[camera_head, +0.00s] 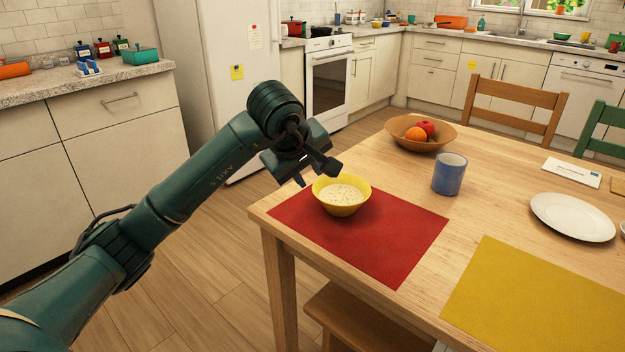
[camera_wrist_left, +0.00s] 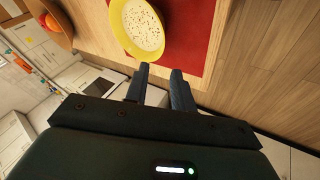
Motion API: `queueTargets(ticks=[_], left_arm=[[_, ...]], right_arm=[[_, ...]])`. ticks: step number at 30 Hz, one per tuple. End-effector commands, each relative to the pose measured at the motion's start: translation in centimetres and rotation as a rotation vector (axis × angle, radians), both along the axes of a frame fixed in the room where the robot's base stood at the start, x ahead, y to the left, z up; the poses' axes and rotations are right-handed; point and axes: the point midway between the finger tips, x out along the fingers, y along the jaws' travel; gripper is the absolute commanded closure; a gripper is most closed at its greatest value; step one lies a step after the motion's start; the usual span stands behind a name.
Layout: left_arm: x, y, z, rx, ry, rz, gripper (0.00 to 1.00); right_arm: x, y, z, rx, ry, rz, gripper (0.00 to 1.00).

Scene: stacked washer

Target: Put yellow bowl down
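The yellow bowl (camera_head: 342,207) stands upright on the red placemat (camera_head: 400,240) near the table's corner. It holds a white, dark-speckled filling. My left gripper (camera_head: 316,177) is above and just behind the bowl's left rim in the head view. In the left wrist view, its two fingers (camera_wrist_left: 161,82) are apart with nothing between them, and the yellow bowl (camera_wrist_left: 126,45) lies just beyond the fingertips. Whether a finger touches the rim is hard to tell. My right gripper is not in view.
A blue mug (camera_head: 449,175) and a wooden fruit bowl (camera_head: 408,143) stand behind the placemat. A yellow placemat (camera_head: 540,300) and a white plate (camera_head: 570,217) lie to the right. A chair or bench (camera_head: 370,325) is below the table's front edge.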

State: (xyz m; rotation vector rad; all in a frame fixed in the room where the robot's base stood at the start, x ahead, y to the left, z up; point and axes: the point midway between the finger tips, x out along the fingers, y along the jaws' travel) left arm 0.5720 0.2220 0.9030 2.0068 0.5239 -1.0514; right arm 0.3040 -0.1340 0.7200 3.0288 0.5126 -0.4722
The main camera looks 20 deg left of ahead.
Motion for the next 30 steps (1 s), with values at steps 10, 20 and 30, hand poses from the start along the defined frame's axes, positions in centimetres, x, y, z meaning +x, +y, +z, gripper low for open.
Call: queueTargets(ticks=[10, 20, 30], left_arm=[[-0.8, -0.1, 0.9, -0.001, 0.003, -0.002, 0.75], [-9.4, -14.8, -7.3, -0.741, 0.316, -0.142, 0.75], [-20.7, -20.9, -0.5, -2.19, 1.349, 0.452, 0.75]], right_arm=[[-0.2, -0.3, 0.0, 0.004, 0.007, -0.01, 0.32], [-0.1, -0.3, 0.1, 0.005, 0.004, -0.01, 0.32], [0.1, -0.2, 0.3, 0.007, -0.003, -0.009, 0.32]])
